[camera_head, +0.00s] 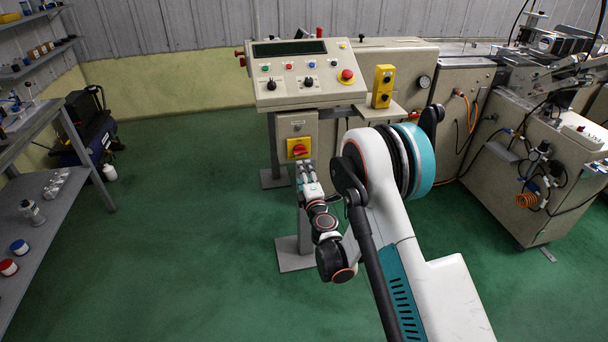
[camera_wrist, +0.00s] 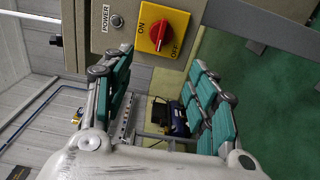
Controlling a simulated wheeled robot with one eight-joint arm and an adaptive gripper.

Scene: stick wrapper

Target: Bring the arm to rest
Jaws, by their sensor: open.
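My gripper (camera_head: 306,172) is at the end of my arm, just below the red and yellow rotary power switch (camera_head: 298,148) on the front of the control console. In the wrist view the two teal-padded fingers of my gripper (camera_wrist: 165,95) stand wide apart with nothing between them. The red switch knob (camera_wrist: 163,31) on its yellow plate shows beyond the fingertips, with the words ON and OFF beside it. I cannot tell the exact gap between the fingers and the console. My arm reaches forward from the lower right in the head view.
The console panel (camera_head: 306,78) has several buttons and a red emergency stop (camera_head: 347,75). A yellow button box (camera_head: 383,86) stands at its right. Machines (camera_head: 545,160) fill the right side. Grey shelving (camera_head: 45,205) stands at the left. The green floor (camera_head: 180,220) between is clear.

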